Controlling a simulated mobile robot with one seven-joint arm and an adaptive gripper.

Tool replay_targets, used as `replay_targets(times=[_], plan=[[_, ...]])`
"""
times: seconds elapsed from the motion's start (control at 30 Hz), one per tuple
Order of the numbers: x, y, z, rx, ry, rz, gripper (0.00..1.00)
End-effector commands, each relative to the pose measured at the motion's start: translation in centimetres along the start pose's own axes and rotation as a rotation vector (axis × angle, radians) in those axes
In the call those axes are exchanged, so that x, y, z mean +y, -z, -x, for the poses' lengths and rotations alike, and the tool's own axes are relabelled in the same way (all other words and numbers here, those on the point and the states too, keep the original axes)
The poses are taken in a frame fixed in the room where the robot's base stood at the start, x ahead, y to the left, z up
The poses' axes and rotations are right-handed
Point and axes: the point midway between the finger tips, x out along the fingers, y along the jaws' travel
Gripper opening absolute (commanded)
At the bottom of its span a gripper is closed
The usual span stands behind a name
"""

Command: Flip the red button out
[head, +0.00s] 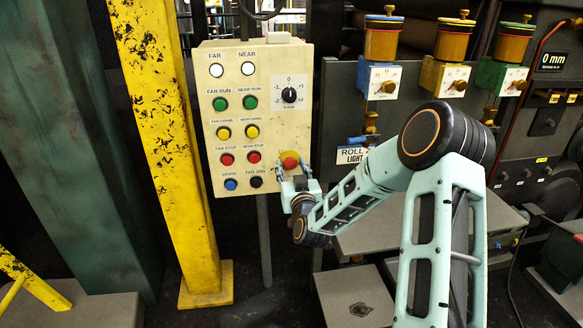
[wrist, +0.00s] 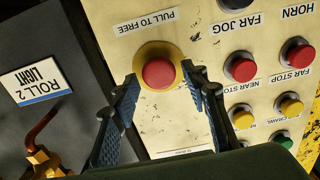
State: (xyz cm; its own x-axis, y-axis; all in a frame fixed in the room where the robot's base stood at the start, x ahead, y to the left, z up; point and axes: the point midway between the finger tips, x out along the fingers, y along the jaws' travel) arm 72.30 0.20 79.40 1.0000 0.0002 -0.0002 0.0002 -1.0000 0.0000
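The red button (head: 289,160) is a large round knob on a yellow ring at the lower right of the cream control panel (head: 205,110). In the wrist view the red button (wrist: 158,73) sits under a label (wrist: 143,22) reading "PULL TO FREE". My gripper (head: 288,172) is just in front of the panel at the button. In the wrist view my gripper (wrist: 166,80) is open, with one blue ribbed finger on each side of the button's lower edge. Gaps show between the fingers and the red cap. I cannot tell whether the fingers touch the yellow ring.
Smaller panel buttons, such as the red near stop (wrist: 240,67) and black far jog (head: 256,182), lie close by. A yellow post (head: 160,120) stands left of the panel. A "ROLL 2 LIGHT" plate (wrist: 39,84) and an orange-brown fitting (wrist: 42,160) are on the other side.

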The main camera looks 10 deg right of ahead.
Motion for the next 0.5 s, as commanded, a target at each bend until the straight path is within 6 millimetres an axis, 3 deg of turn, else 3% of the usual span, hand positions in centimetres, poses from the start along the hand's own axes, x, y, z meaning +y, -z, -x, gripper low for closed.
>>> replay_targets(times=[0.07,0.33,0.5], plan=[[0.0,0.0,0.01,0.0,0.0,0.0,0.3],[0.0,-0.01,0.02,0.0,0.0,0.0,0.0],[0.0,-0.02,0.04,0.0,0.0,0.0,0.0]])
